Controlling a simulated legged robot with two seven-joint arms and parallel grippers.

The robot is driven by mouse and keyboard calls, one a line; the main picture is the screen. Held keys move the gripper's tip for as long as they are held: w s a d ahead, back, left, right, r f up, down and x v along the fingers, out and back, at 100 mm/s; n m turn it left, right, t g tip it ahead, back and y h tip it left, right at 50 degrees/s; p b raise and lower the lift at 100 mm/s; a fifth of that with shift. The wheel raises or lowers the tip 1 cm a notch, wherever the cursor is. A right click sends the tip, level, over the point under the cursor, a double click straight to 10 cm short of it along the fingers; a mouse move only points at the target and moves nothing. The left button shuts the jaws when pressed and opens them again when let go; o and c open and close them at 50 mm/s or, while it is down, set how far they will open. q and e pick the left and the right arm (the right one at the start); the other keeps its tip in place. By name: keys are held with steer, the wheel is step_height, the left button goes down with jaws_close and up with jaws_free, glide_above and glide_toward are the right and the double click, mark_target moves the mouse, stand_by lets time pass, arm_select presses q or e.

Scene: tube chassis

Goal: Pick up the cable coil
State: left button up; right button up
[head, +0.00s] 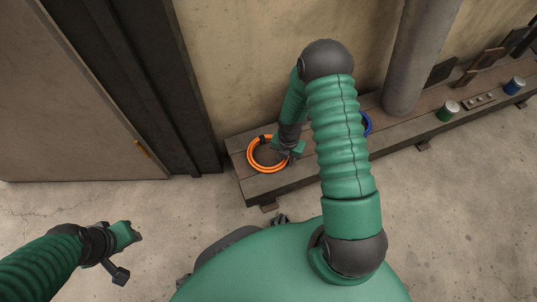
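The cable coil (267,168) is an orange ring with a dark band on its upper side. It lies at the left end of a low wooden bench. My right gripper (288,152) is at the right edge of the coil, close to it or touching it; I cannot tell which. Its fingers are small and partly hidden, so whether they are shut on the coil is unclear. My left gripper (130,252) is low at the left over the bare floor, away from the bench; its finger opening is hard to make out.
The bench (240,190) runs along the wall to the upper right. Behind my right arm is a blue ring (367,124).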

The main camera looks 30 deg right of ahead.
jaws_close()
stand_by(1.1)
